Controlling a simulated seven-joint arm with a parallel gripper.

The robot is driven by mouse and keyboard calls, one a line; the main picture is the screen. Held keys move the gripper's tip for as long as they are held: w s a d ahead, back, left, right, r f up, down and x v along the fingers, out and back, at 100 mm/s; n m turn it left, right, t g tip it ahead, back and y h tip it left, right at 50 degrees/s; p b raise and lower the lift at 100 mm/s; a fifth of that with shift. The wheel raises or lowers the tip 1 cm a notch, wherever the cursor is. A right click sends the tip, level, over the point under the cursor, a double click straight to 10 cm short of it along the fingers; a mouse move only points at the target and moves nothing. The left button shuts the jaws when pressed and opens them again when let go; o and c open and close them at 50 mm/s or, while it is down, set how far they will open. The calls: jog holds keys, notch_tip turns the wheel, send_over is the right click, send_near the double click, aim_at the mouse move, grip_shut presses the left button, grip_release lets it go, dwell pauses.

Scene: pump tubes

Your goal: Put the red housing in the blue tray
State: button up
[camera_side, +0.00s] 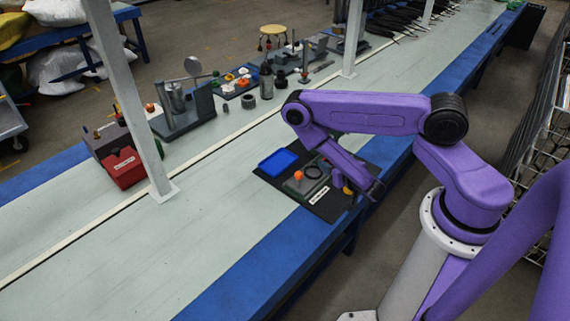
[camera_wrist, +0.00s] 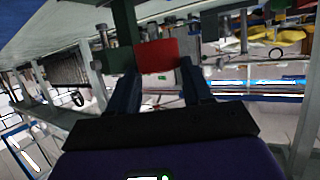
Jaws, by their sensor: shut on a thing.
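In the wrist view my gripper (camera_wrist: 160,72) is shut on the red housing (camera_wrist: 157,54), a red block seen between the two fingers. In the side view my gripper (camera_side: 373,191) is at the right edge of the black mat, and I cannot make out the red housing there. The blue tray (camera_side: 278,162) lies on the left part of the mat, apart from my gripper. It looks empty.
On the black mat (camera_side: 268,180) stand a grey-green block with an orange knob (camera_side: 298,175) and a dark ring (camera_side: 313,172). A white post (camera_side: 145,110) rises from the bench. The pale bench top (camera_side: 150,240) is clear at front left. Tools and parts line its far side.

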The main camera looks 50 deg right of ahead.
jog(key=shift+w+a+f+m+g+h, duration=0.15)
jog(key=shift+w+a+m+g+h, duration=0.3)
jog(key=shift+w, duration=1.25)
jog(key=shift+w+a+f+m+g+h, duration=0.25)
jog(key=shift+w+a+m+h, duration=0.35)
jog(key=shift+w, duration=1.15)
jog(key=shift+w+a+f+m+g+h, duration=0.1)
jog(key=shift+w+a+m+g+h, duration=0.4)
jog(key=shift+w, duration=1.2)
jog(key=shift+w+f, duration=0.1)
jog(key=shift+w, duration=0.2)
jog(key=w+f, duration=0.2)
jog(key=w, duration=0.2)
jog(key=w+d+f, duration=0.1)
jog(key=w+f, duration=0.2)
jog(key=w+d+f, duration=0.1)
jog(key=w+f, duration=0.2)
jog(key=w, duration=0.1)
jog(key=shift+w, duration=0.3)
jog(key=shift+w+d+f, duration=0.1)
jog(key=shift+w+f, duration=0.45)
jog(key=shift+f, duration=0.05)
jog(key=shift+w+f, duration=0.2)
jog(key=shift+f, duration=1.55)
jog(key=shift+f, duration=0.15)
